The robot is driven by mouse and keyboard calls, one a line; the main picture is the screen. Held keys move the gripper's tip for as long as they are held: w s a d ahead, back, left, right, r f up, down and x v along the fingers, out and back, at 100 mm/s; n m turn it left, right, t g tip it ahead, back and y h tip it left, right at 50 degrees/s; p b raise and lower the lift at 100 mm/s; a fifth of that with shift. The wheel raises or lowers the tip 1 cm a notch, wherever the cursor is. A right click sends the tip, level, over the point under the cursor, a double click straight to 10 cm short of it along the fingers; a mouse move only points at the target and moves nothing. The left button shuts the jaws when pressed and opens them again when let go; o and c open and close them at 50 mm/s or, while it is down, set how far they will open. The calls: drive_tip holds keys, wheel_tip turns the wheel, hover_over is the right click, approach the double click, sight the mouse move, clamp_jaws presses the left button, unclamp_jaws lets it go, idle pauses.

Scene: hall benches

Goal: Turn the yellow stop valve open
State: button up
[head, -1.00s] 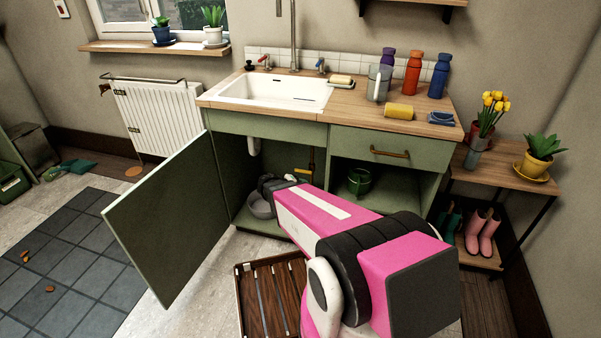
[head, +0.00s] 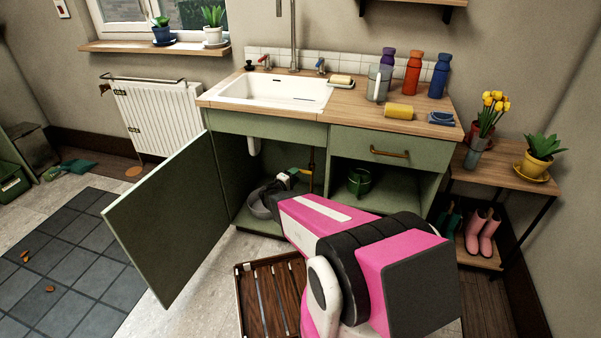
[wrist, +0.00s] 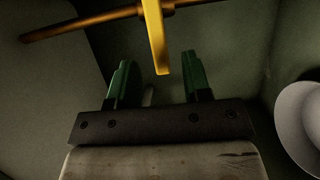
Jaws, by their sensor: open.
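The yellow stop valve's lever (wrist: 157,38) hangs from a copper pipe (wrist: 75,27) in the wrist view. Its free end reaches down to the gap between the fingertips of my gripper (wrist: 156,70). The two green fingers are spread, one on each side of the lever, with clear space beside it; I see no contact. In the head view my gripper (head: 292,172) is inside the open sink cupboard, near the upright pipe (head: 312,165). There the valve is too small and covered to make out well.
The green cupboard door (head: 165,220) stands wide open on the left. A white rounded thing (wrist: 303,110) is at the right of the wrist view.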

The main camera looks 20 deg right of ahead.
drive_tip(key=shift+x, duration=2.3)
clamp_jaws()
